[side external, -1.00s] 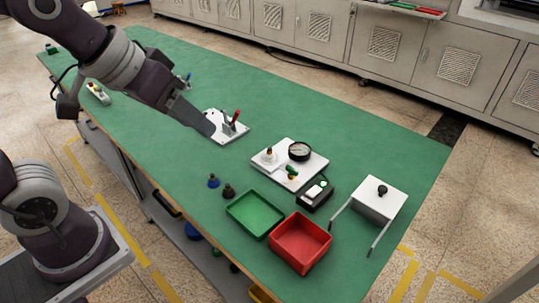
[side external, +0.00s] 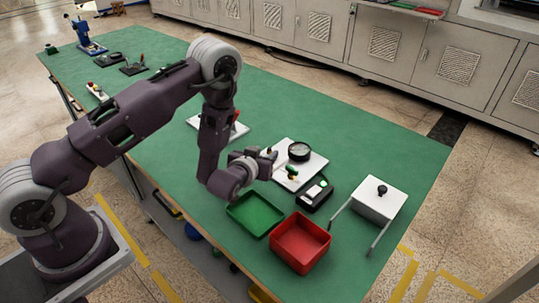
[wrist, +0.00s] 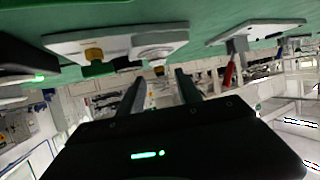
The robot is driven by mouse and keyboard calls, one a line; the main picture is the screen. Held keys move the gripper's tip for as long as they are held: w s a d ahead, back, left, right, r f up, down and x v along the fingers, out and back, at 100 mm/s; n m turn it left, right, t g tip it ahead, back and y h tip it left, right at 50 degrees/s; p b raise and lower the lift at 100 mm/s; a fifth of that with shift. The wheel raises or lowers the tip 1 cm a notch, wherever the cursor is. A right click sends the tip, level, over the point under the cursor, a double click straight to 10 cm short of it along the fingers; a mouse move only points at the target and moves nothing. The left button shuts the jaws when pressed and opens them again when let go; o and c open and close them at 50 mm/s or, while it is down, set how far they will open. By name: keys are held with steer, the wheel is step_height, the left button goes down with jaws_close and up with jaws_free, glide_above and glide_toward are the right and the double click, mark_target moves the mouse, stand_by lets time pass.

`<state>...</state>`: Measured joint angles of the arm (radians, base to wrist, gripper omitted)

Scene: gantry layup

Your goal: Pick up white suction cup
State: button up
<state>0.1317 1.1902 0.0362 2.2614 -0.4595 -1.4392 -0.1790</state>
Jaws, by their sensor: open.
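The white suction cup is hidden behind my gripper (side external: 270,155) in the side view. In the wrist view a round white piece with a metal fitting, which looks like the white suction cup (wrist: 158,53), sits on a white plate (wrist: 75,46). The plate also shows in the side view (side external: 313,166). My gripper (wrist: 161,80) is open, its two dark fingers apart with nothing between them. The white piece appears just beyond the fingertips, roughly in line with the gap.
The plate also bears a round black gauge (side external: 299,151) and a brass-and-green fitting (side external: 292,174). Nearby are a black device with a green light (side external: 316,194), a green tray (side external: 241,224), a red tray (side external: 300,263) and a white lidded box (side external: 378,207).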

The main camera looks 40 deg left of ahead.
mark_target(269, 150)
steer(key=x, duration=0.3)
steer(key=shift+w+f, duration=0.1)
jaws_close()
